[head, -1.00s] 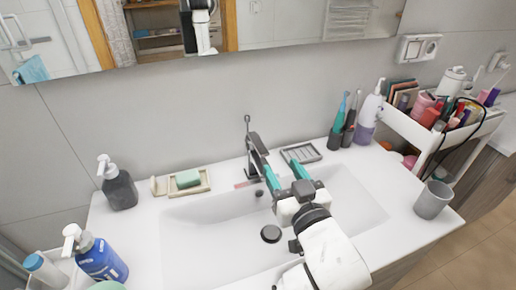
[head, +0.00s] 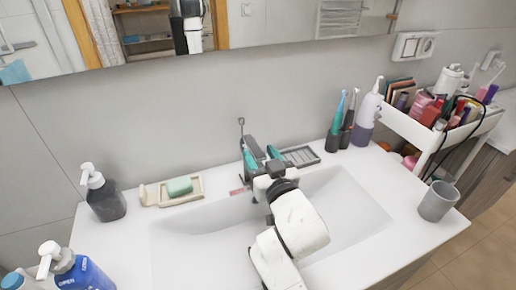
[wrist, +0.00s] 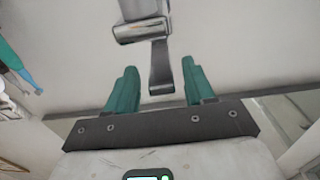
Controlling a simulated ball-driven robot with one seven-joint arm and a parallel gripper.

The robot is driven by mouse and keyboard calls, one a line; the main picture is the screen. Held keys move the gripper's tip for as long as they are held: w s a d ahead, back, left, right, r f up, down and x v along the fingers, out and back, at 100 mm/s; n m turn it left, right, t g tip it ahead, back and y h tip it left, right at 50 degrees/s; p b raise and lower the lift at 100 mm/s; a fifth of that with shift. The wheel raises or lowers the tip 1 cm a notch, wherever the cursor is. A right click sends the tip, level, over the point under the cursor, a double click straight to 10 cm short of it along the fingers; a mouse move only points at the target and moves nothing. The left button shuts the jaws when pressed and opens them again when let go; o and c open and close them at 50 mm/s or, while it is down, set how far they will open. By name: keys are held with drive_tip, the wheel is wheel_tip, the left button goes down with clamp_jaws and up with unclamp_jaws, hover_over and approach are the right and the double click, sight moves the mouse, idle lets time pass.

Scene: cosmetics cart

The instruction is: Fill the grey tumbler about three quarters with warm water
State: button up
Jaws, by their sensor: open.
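The grey tumbler (head: 437,201) stands upright at the right end of the white counter, apart from my gripper; its inside is hard to see. The metal faucet (head: 254,149) stands behind the sink, partly hidden by my gripper (head: 261,157). My gripper is open at the faucet, its two teal fingers on either side of it. In the wrist view, the faucet's flat bar (wrist: 160,70) shows between the spread fingers (wrist: 160,85), with visible gaps on both sides. I see no running water.
The white sink basin (head: 345,215) is below my arm. A soap dish (head: 182,190) and dark dispenser (head: 105,198) stand left, a blue bottle (head: 82,275) front left. A slatted dish (head: 300,156), toothbrushes (head: 348,125) and a loaded cart (head: 425,135) are right.

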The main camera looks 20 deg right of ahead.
sight(254, 147)
drive_tip(key=shift+w, duration=1.2)
drive_tip(key=shift+c, duration=0.3)
clamp_jaws()
drive_tip(key=shift+d, duration=0.1)
